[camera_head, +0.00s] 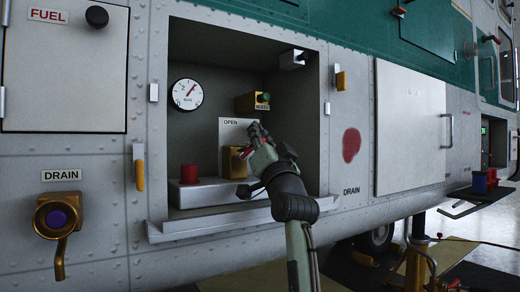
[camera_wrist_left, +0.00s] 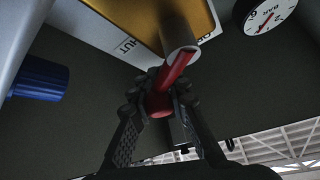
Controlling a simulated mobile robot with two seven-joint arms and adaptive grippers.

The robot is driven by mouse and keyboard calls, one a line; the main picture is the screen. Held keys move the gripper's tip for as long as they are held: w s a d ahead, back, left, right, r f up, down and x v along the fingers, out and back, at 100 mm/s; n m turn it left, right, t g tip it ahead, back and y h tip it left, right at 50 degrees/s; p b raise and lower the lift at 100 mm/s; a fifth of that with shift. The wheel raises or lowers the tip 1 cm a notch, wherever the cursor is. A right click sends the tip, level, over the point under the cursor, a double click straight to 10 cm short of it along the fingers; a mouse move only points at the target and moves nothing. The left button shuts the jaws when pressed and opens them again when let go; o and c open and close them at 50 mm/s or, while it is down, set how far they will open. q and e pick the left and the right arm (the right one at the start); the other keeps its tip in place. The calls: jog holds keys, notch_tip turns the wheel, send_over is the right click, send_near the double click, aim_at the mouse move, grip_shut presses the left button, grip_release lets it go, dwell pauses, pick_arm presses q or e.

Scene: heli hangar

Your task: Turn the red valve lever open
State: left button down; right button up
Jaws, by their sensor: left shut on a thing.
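The red valve lever (camera_head: 246,152) is on a brass valve body (camera_head: 234,163) inside the recessed bay, beside a white plate marked OPEN (camera_head: 231,123). In the left wrist view the lever (camera_wrist_left: 180,68) runs from a round metal hub (camera_wrist_left: 178,27) down between my fingers. My left gripper (camera_head: 256,138) is shut on the lever; its fingers (camera_wrist_left: 161,92) close around the outer part in the wrist view. My gripper and forearm hide part of the valve in the head view. My right gripper is not in view.
A pressure gauge (camera_head: 187,94) and a red cylinder (camera_head: 189,174) are at the bay's left. The bay's lower ledge (camera_head: 190,229) juts out. A blue cylinder (camera_wrist_left: 38,78) shows in the wrist view.

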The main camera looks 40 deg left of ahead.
pick_arm(q)
jog(key=s+n+g+y, duration=0.1)
jog(key=n+g, duration=0.1)
jog(key=n, duration=0.1)
jog(key=r+n+g+y+b, duration=0.1)
jog(key=n+g, duration=0.2)
jog(key=n, duration=0.1)
jog(key=s+a+n+g+y+b, duration=0.1)
jog(key=n+g+y, duration=0.1)
jog(key=n, duration=0.1)
jog(key=shift+s+a+r+n+g, duration=0.1)
jog(key=shift+s+r+n+g, duration=0.2)
jog(key=shift+s+r, duration=0.05)
jog(key=n+g, duration=0.1)
jog(key=s+n+g, duration=0.1)
jog(key=n, duration=0.1)
jog(key=n+g, duration=0.1)
jog(key=shift+s+a+r+n+g+y, duration=0.1)
jog(key=shift+s+a+n+g+y, duration=0.1)
jog(key=shift+a+n+g+y, duration=0.1)
jog(key=shift+s+a+n+g, duration=0.15)
jog(key=shift+s+n+g, duration=0.25)
jog(key=shift+n+g, duration=0.5)
jog(key=shift+s+a+n+g, duration=0.15)
jog(key=shift+s+n+g, duration=0.35)
jog(key=shift+n, duration=0.7)
jog(key=shift+w+g+h, duration=0.1)
jog(key=shift+g+h, duration=0.2)
jog(key=shift+h, duration=0.1)
